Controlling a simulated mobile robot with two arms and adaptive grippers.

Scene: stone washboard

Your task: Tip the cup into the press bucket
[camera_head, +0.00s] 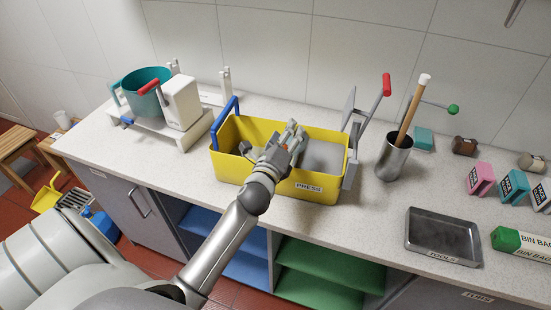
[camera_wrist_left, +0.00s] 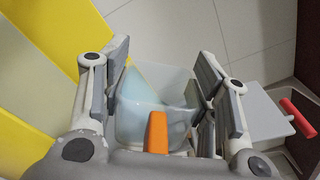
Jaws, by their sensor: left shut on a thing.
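The yellow press bucket (camera_head: 228,170), labelled PRESS, stands on the counter in the head view. Its yellow wall also shows in the left wrist view (camera_wrist_left: 52,50). My left gripper (camera_head: 291,136) is over the bucket's middle. In the left wrist view my left gripper (camera_wrist_left: 160,85) is shut on a translucent cup (camera_wrist_left: 182,75). Pale blue contents show inside it with a slanting edge. An orange part, perhaps the cup's handle, is in front of the cup. In the head view the gripper mostly hides the cup, so its exact tilt cannot be told. My right gripper is not in view.
A press lever with a red grip (camera_head: 387,85) rises at the bucket's right end. A metal pot (camera_head: 394,157) with a wooden stick stands right of it. A teal pot (camera_head: 146,92) is at left, and a tools tray (camera_head: 443,236) lies front right.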

